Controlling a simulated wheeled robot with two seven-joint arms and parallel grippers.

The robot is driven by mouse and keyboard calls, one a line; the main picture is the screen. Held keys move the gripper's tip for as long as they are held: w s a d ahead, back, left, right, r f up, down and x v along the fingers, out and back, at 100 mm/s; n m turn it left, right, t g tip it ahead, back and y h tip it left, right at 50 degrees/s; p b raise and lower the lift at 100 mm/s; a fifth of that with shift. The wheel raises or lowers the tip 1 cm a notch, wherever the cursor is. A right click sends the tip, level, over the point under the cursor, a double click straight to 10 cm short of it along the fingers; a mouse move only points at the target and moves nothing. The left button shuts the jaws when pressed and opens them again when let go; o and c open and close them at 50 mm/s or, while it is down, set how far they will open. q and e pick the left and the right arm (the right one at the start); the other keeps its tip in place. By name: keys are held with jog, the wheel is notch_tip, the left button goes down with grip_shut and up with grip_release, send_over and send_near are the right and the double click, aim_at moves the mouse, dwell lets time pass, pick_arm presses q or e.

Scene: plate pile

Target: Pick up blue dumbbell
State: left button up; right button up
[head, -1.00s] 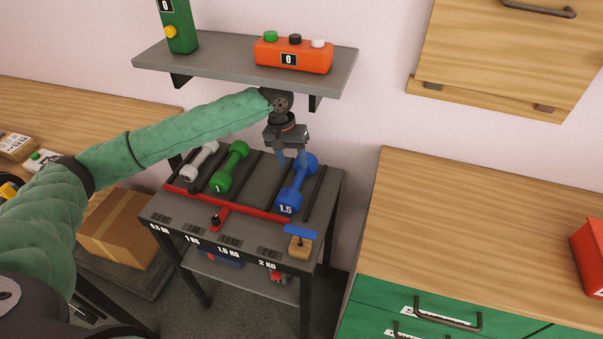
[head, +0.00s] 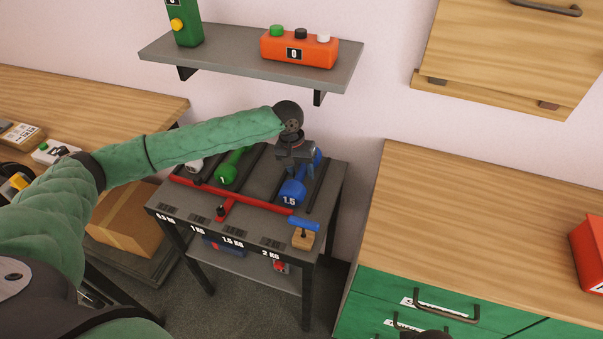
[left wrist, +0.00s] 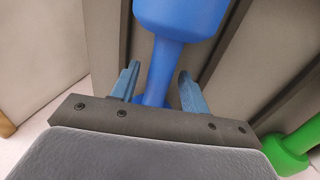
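In the left wrist view, the dumbbell's handle (left wrist: 158,75) lies between the two blue fingers (left wrist: 156,88) of my left gripper. The fingers are open, with a gap to the handle on each side. My right gripper is not in view.
A green dumbbell (head: 228,172) and a light grey one (head: 194,166) lie in slots to the left. A grey shelf (head: 215,70) with an orange box (head: 299,50) hangs above the rack. A wooden counter (head: 450,220) stands at right.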

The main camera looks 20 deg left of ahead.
pick_arm(q)
grip_shut()
dwell(1.1)
jog(key=shift+w+r, duration=0.1)
jog(key=shift+r, duration=0.05)
